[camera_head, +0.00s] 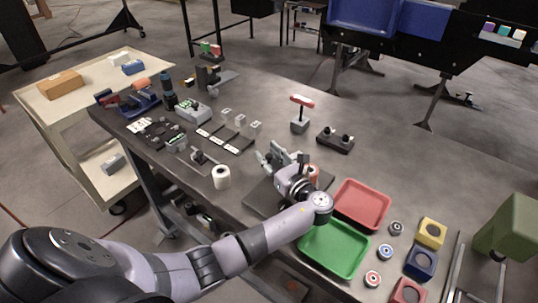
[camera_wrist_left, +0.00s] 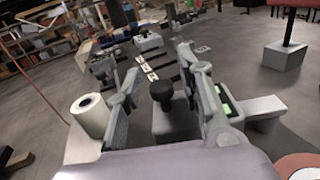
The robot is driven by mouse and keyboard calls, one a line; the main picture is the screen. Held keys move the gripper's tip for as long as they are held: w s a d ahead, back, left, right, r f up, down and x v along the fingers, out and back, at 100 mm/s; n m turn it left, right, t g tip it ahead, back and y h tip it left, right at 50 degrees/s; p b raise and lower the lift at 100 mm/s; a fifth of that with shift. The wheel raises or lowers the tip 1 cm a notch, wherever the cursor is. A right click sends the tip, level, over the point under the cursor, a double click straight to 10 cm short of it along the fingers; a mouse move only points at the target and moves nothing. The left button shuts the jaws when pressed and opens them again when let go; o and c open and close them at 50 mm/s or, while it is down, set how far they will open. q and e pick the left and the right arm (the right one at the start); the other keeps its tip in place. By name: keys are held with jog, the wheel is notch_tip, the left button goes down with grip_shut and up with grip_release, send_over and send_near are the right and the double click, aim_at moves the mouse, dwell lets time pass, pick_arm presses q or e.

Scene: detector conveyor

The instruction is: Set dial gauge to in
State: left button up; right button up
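A black round knob (camera_wrist_left: 162,92) on a short stem stands between the fingers, with a gap on both sides. The knob rises from a grey block (camera_wrist_left: 176,124). A small green-lit panel (camera_wrist_left: 223,100) shows beside the right finger, partly hidden by it. No readable dial or "in" marking shows. In the head view my gripper hides most of this device. My right gripper is not in view.
A white roll (camera_head: 221,177) stands close left of my gripper. The red tray (camera_head: 362,203) and green tray (camera_head: 335,247) lie right of my arm. A red-topped stand (camera_head: 300,122) and a black two-knob block (camera_head: 336,139) stand behind.

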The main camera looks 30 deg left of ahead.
pick_arm(q)
jog(key=shift+d, duration=0.1)
jog(key=v, duration=1.2)
